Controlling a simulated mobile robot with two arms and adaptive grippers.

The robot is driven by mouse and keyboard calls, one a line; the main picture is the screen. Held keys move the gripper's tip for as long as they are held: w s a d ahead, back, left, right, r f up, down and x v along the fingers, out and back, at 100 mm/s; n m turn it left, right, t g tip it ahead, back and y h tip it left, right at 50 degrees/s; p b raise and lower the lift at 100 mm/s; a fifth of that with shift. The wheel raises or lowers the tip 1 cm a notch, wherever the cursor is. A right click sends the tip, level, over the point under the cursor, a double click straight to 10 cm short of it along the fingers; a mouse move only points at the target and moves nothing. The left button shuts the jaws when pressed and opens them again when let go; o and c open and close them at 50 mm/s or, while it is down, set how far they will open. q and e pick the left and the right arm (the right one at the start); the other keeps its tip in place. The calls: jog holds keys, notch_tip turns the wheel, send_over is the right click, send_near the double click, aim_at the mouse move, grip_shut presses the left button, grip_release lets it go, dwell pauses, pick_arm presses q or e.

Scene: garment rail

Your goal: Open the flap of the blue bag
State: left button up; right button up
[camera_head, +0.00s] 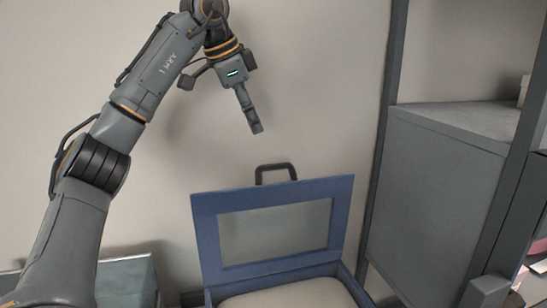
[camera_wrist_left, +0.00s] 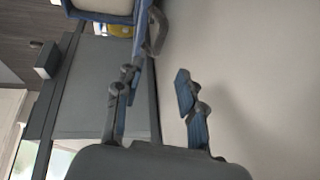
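The blue bag (camera_head: 209,298) stands at the lower middle of the head view, with its bottom cut off by the frame edge. Its flap (camera_head: 205,235) stands raised, a blue frame around a grey panel, with a dark handle (camera_head: 276,168) on its top edge. Pale grey material shows inside the bag below the flap. My left gripper (camera_head: 257,129) is above the handle and apart from it. In the left wrist view its two fingers (camera_wrist_left: 158,82) are spread with nothing between them; the handle (camera_wrist_left: 156,32) shows beyond them. My right gripper is out of view.
A grey cabinet (camera_head: 440,190) with dark posts stands to the right of the bag. A grey-green box (camera_head: 128,280) is at the lower left, partly behind my left arm. A bare pale wall (camera_head: 310,80) is behind, with free room around my left gripper.

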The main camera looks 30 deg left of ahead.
aim_at(271, 165)
pick_arm(q)
jog(key=p+x, duration=0.2)
jog(key=x, duration=0.9)
jog(key=shift+w+p, duration=0.1)
jog(key=shift+p, duration=0.2)
jog(key=shift+w+d+f, duration=0.15)
jog(key=shift+f, duration=0.3)
jog(key=shift+w+f, duration=0.1)
jog(key=shift+f, duration=0.05)
grip_shut()
